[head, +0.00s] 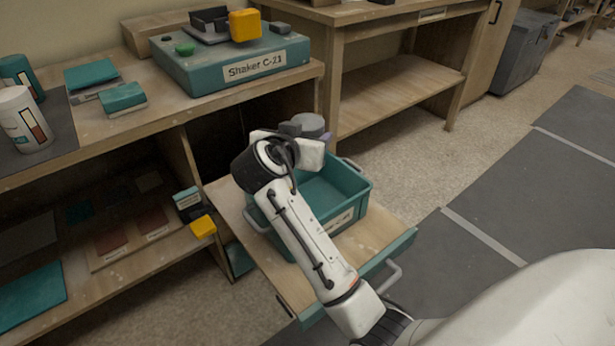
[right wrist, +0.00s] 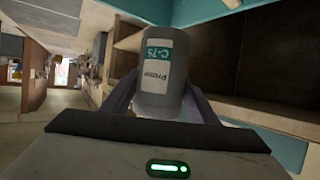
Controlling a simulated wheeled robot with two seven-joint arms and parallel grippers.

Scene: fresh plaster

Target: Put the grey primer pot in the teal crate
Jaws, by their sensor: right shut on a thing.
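The grey primer pot (head: 311,122) shows in the head view just past my right gripper (head: 304,131), partly hidden by it. In the right wrist view the pot (right wrist: 165,60) fills the middle, its teal and white label reading "Primer C-75" upside down. My right gripper (right wrist: 165,103) is shut on it, with a finger on each side. The teal crate (head: 357,193) stands on a pulled-out wooden shelf. The pot appears above the crate's far left part; its exact height over the rim cannot be told. My forearm hides part of the crate. My left gripper is not in view.
The pulled-out shelf (head: 385,232) has a teal front with a handle. A bench (head: 150,125) at left carries the teal shaker (head: 235,60), a white can (head: 24,120) and teal boxes. A second bench (head: 385,90) stands behind. Floor at right is clear.

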